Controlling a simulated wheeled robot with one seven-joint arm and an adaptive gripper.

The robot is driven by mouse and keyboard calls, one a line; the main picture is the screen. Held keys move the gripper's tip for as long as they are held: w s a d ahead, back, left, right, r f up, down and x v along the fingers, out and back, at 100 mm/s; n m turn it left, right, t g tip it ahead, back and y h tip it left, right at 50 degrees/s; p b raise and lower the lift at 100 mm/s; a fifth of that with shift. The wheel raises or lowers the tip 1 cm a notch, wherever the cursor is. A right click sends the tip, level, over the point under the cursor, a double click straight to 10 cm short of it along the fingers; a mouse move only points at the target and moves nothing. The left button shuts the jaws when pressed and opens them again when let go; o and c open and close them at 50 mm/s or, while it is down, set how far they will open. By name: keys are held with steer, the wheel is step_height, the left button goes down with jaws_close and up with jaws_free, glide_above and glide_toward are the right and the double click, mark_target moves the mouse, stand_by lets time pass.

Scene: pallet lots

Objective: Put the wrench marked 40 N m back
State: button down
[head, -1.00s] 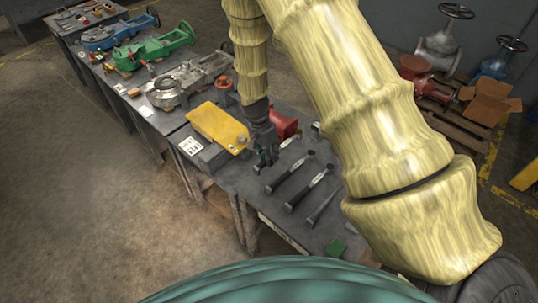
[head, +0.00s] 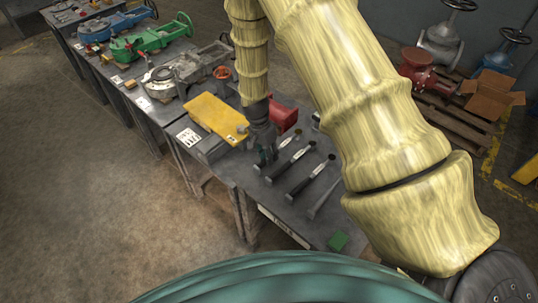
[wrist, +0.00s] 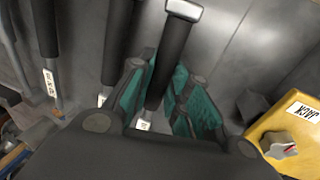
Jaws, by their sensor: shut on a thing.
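My gripper (wrist: 165,100) is shut on a wrench with a black handle (wrist: 170,60). Its teal finger pads press on both sides of the handle. A silver end shows beyond the fingers, and a small white label sits near the palm, too small to read. In the head view my gripper (head: 264,155) is low over the bench, at the end of the wrench row nearest the yellow block. I cannot tell whether the held wrench touches the bench. Other wrenches lie side by side: one (wrist: 118,40) close by, another (wrist: 45,35) farther left, its marking unreadable.
The yellow block (head: 215,117) stands just left of my gripper, and a red part (head: 284,118) stands behind it. Green (head: 150,42) and blue castings stand farther along the benches (head: 187,157). Valves stand on a pallet at right.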

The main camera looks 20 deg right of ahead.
steer(key=shift+f+b, duration=0.3)
steer(key=shift+f, duration=0.25)
stand_by(0.4)
steer(key=c, duration=1.3)
jaws_free()
steer(key=shift+o, duration=0.2)
steer(key=shift+r, duration=0.1)
steer(key=v, duration=1.2)
